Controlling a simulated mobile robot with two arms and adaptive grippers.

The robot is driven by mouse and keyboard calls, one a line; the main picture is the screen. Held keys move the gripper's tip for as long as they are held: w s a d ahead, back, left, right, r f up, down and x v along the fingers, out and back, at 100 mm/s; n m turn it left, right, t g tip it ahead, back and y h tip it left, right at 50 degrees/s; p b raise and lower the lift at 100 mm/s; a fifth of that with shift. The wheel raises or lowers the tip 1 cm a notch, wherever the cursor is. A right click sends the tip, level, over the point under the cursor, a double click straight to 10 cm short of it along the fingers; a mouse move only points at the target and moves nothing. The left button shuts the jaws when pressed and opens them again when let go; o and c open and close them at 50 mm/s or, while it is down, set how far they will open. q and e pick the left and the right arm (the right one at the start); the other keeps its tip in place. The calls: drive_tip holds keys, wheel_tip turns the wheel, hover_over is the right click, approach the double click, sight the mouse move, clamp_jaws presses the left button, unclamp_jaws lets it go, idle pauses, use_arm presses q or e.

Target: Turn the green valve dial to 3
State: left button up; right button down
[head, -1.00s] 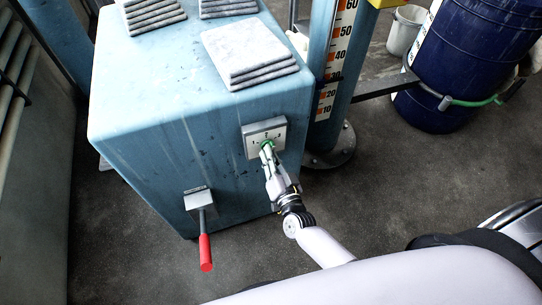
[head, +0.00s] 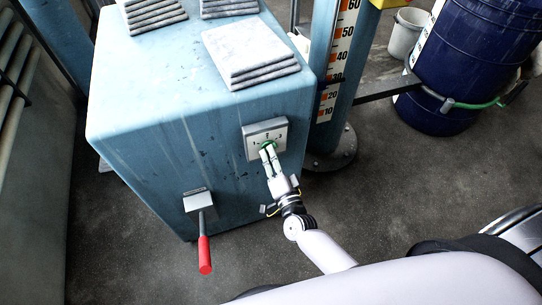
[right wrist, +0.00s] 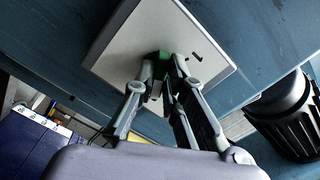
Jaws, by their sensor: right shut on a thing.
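The green valve dial (head: 268,144) sits on a pale square plate (head: 252,151) on the front face of the blue cabinet. The plate carries small dark marks; a 3 shows at its right side in the head view. My right gripper (head: 266,151) reaches up to the dial from below, its fingers shut on it. In the right wrist view the fingers (right wrist: 160,72) close on the green dial (right wrist: 160,57), in front of the plate (right wrist: 125,42). They hide most of the dial, so I cannot tell where it points. My left gripper is not in view.
A lever with a red handle (head: 204,254) hangs lower left on the blue cabinet (head: 150,110). Grey slabs (head: 245,52) lie on top. A blue column with a height scale (head: 336,60) and a blue barrel (head: 460,70) stand to the right.

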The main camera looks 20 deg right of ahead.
drive_tip(key=shift+f, duration=0.1)
drive_tip(key=c, duration=1.6)
unclamp_jaws()
drive_tip(key=shift+c, duration=0.2)
drive_tip(key=shift+s, duration=0.15)
drive_tip(key=s, duration=1.1)
drive_tip(key=shift+s+d, duration=0.2)
drive_tip(key=shift+s, duration=0.2)
